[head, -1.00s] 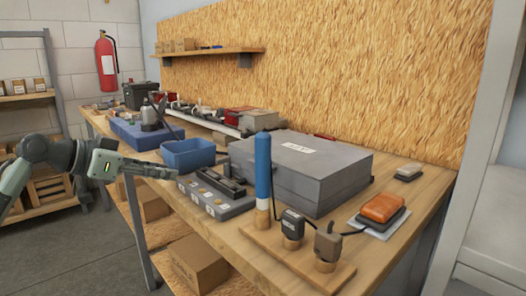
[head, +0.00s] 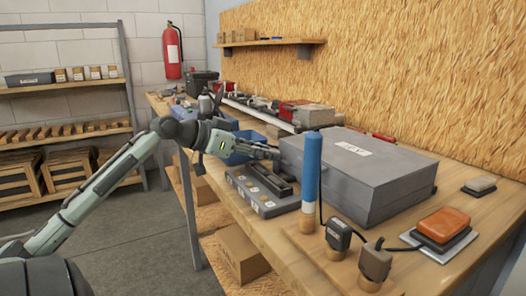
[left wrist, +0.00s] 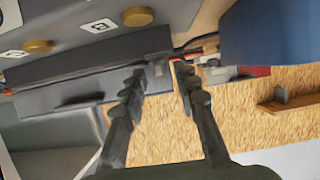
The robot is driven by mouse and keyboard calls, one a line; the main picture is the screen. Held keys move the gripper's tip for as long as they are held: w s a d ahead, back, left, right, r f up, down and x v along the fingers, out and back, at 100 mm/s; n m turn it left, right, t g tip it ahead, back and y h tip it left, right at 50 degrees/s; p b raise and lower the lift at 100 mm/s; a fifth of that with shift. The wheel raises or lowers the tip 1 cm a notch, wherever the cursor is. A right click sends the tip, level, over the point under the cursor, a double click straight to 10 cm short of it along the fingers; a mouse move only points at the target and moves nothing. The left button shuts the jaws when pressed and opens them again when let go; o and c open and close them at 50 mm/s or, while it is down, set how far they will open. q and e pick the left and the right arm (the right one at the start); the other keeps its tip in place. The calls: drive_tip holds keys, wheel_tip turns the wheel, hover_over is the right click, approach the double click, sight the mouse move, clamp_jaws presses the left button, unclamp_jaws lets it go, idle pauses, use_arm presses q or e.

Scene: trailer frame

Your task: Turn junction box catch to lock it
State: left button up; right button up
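A large closed grey box (head: 375,181) with a white label on its lid lies on the workbench; it looks like the junction box. I cannot make out its catch. My left gripper (head: 275,154) is by the box's near left corner, above the far end of a low grey block (head: 262,188) with brass knobs. In the left wrist view the two fingers (left wrist: 158,72) are apart with nothing held between them. The grey block (left wrist: 75,18) shows at the upper left there. I cannot tell whether a finger touches anything. My right gripper is not in view.
A blue cylinder (head: 311,165) stands upright in front of the box, beside two corded grey plugs (head: 338,234) on a wooden strip. An orange sponge-like block (head: 443,224) lies at the right. A blue bin (head: 243,148) is behind the gripper. Floor left of the bench is clear.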

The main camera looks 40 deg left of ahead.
use_arm(q)
clamp_jaws()
drive_tip(key=shift+d, duration=0.1)
idle(0.3)
drive_tip(key=n+y, duration=0.1)
drive_tip(key=y, duration=0.1)
drive_tip(key=d+n+y, duration=0.1)
drive_tip(key=n+y, duration=0.3)
drive_tip(key=shift+d+r, duration=0.1)
drive_tip(key=shift+d, duration=0.3)
drive_tip(key=n+y, duration=0.1)
drive_tip(key=y, duration=0.1)
drive_tip(key=d+n+y, duration=0.1)
drive_tip(key=n, duration=0.1)
drive_tip(key=shift+w+g+y, duration=0.15)
drive_tip(key=shift+g+y, duration=0.25)
drive_tip(key=shift+w+d+n+g+y, duration=0.1)
drive_tip(key=shift+d+n+g+y, duration=0.1)
drive_tip(key=shift+n+g+y, duration=0.8)
drive_tip(key=shift+n+t, duration=0.3)
unclamp_jaws()
